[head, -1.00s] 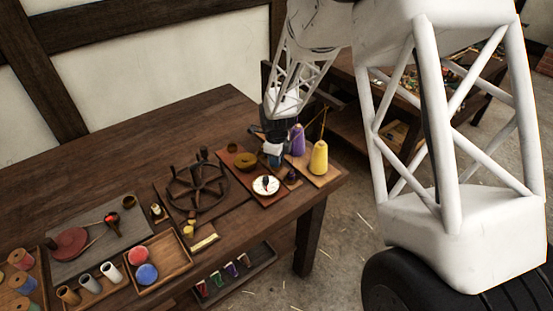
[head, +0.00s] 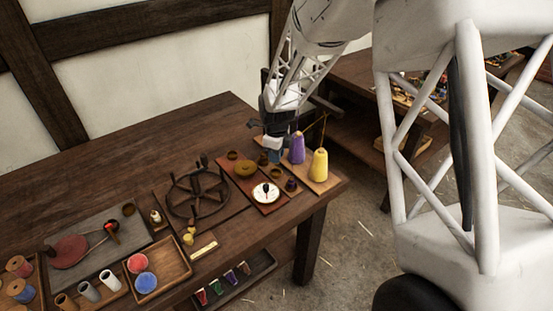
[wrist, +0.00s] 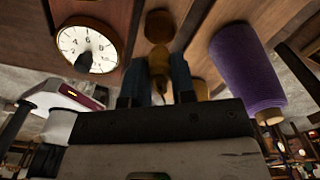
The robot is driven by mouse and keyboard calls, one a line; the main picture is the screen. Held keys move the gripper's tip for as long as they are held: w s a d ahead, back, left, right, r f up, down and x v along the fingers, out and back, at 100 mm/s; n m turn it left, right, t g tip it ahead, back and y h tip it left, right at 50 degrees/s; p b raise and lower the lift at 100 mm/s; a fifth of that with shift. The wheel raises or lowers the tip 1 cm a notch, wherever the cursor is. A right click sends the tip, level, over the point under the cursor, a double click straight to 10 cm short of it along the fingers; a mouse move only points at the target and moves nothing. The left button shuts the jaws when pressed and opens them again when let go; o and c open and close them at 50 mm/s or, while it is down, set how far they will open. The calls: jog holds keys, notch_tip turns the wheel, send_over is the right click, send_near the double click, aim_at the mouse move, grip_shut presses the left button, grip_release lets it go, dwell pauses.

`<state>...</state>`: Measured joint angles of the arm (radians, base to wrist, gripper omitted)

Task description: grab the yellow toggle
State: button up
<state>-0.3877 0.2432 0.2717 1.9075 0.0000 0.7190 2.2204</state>
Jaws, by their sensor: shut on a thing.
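My gripper (head: 274,157) is above the right end of the wooden table, left of the purple cone. In the wrist view, its two blue fingers (wrist: 160,80) are closed around a small yellow piece, which looks like the yellow toggle (wrist: 158,62). The fingers hide part of its sides and its lower end. In the head view the toggle is too small and too covered to make out clearly.
A white dial (head: 265,193) lies in front of the gripper; it also shows in the wrist view (wrist: 88,48). A purple cone (head: 297,150) and a yellow cone (head: 319,166) stand close on the right. A dark spoked wheel (head: 197,192) is to the left.

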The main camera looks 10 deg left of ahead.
jog(key=shift+r, duration=1.3)
jog(key=shift+a, duration=0.1)
